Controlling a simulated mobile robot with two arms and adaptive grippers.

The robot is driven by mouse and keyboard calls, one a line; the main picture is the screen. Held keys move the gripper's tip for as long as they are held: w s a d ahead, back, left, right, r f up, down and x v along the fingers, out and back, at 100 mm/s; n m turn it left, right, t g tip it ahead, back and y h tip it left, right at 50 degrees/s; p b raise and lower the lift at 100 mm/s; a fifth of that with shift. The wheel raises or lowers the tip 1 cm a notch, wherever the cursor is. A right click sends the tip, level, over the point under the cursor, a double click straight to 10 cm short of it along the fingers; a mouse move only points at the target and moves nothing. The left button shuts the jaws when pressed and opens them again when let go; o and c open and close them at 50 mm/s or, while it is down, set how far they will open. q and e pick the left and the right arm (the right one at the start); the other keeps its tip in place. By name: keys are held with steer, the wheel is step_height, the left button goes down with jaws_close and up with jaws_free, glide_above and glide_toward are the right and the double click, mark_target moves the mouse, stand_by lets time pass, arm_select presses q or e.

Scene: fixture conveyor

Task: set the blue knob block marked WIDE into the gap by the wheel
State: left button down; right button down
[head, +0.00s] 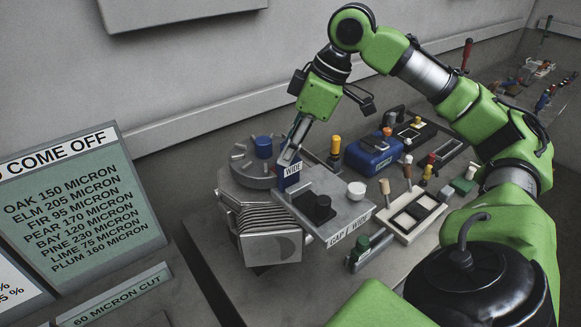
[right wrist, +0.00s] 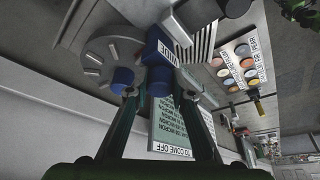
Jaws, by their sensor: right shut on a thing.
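The blue knob block marked WIDE (head: 291,173) stands between the grey notched wheel (head: 240,164) and the grey fixture plate (head: 338,208), whose front label reads GAP and WIDE. My right gripper (head: 292,153) is above the block, shut on its knob. In the right wrist view the block (right wrist: 157,42) shows its white WIDE label, and its round blue knob (right wrist: 159,82) is between my fingertips. The block is close beside the wheel (right wrist: 98,62); I cannot tell whether it is seated in the gap. The wheel carries its own blue knob (head: 263,147). My left gripper is not in view.
Ribbed metal bellows (head: 268,228) are in front of the wheel. A blue case (head: 373,154), a cream tray (head: 412,217) and several coloured knobs are to the right. Signs stand at the left.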

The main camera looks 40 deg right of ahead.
steer(key=shift+s+f, duration=0.15)
steer(key=shift+f, duration=0.05)
steer(key=c, duration=1.7)
jaws_free()
steer(key=shift+a, duration=0.1)
steer(key=shift+r, duration=0.25)
steer(key=v, duration=1.1)
steer(key=shift+r, duration=0.25)
